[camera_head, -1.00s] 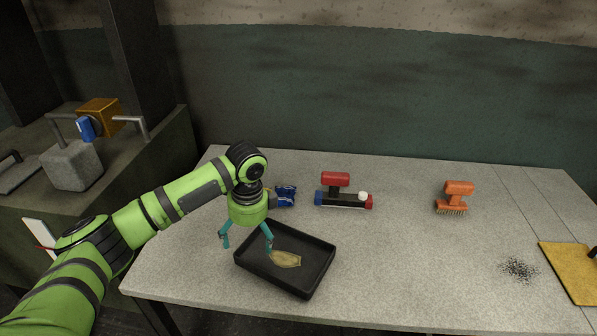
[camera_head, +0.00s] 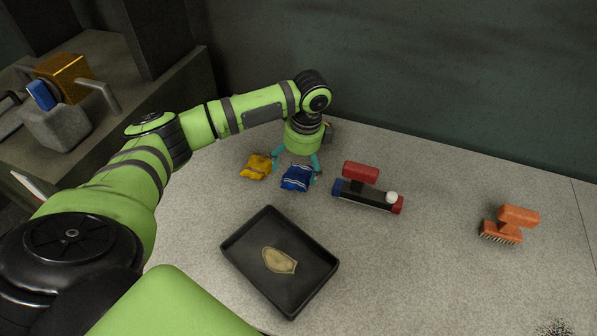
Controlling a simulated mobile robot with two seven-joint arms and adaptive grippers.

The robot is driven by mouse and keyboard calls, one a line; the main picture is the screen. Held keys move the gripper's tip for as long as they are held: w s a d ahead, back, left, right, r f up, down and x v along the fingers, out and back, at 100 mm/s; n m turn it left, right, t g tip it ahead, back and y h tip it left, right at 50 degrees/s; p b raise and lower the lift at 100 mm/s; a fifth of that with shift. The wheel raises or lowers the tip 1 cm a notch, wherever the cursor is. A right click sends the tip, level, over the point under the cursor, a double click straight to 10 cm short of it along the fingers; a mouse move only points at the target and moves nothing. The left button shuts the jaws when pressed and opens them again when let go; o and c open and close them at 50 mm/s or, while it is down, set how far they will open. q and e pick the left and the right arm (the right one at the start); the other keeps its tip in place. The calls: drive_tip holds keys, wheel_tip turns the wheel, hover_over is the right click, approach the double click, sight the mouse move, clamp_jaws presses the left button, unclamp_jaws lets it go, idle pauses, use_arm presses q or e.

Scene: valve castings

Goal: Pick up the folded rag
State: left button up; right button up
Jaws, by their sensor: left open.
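A blue cloth bundle with white stripes (camera_head: 297,179) lies on the grey table, looking like a folded rag. A crumpled yellow cloth-like piece (camera_head: 256,167) lies just left of it. My left gripper (camera_head: 297,168) points down at the blue bundle's far side, its teal fingers apart, one toward each side of the bundle. I cannot tell whether the fingers touch it. Part of the space between the fingers is hidden by the gripper body. My right gripper is not in view.
A black tray (camera_head: 232,245) with a flat tan patch (camera_head: 279,260) in it stands nearer. Right of the bundle is a dark bar with a red handle (camera_head: 361,171); an orange brush (camera_head: 516,216) stands farther right. Table between them is clear.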

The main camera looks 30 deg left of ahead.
sight(298, 173)
use_arm(q)
wheel_tip(298, 173, down, 3)
drive_tip(key=shift+w+r, duration=0.1)
drive_tip(key=shift+r, duration=0.05)
drive_tip(key=shift+a+f, duration=0.1)
drive_tip(key=shift+f, duration=0.25)
drive_tip(key=c, duration=1.3)
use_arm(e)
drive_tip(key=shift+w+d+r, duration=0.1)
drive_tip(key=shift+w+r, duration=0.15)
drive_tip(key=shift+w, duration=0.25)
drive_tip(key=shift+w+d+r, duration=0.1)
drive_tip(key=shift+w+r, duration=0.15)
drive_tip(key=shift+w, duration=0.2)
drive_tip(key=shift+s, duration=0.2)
